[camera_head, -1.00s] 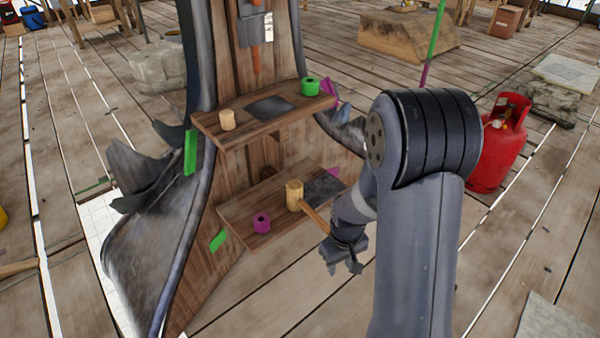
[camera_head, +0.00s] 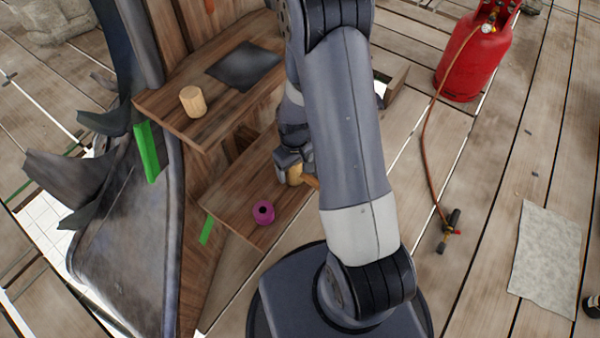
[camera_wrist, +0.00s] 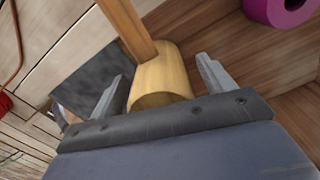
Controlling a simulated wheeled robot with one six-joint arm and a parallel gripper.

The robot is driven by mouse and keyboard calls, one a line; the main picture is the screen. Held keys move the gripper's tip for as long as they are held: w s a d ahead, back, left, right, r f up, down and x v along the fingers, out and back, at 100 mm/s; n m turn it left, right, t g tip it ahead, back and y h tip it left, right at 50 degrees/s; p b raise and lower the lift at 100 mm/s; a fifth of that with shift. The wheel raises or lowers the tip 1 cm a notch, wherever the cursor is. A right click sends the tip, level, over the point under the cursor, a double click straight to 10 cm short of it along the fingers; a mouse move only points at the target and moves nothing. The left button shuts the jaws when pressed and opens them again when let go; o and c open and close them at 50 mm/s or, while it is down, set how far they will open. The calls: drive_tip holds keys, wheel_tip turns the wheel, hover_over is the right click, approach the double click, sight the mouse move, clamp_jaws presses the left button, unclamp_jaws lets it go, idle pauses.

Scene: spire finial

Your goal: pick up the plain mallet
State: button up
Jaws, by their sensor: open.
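The plain mallet has a pale wooden cylinder head (camera_head: 295,176) and a brown handle (camera_head: 313,182), on the lower wooden shelf (camera_head: 240,203). My gripper (camera_head: 290,160) is at the mallet head, partly covering it in the head view; my arm hides part of the handle. In the wrist view, the mallet head (camera_wrist: 163,80) lies between the two open fingers of my gripper (camera_wrist: 160,70), with a gap visible on the right side. The handle (camera_wrist: 127,25) points away toward the top of that view. The fingers are not closed on it.
A magenta spool (camera_head: 263,212) sits on the lower shelf, also at the top right of the wrist view (camera_wrist: 280,10). A wooden cylinder (camera_head: 193,101) and a dark plate (camera_head: 243,64) are on the upper shelf (camera_head: 160,106). A red gas cylinder (camera_head: 475,55) stands at right.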

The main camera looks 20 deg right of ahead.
drive_tip(key=shift+w, duration=0.2)
drive_tip(key=shift+c, duration=0.3)
drive_tip(key=c, duration=1.1)
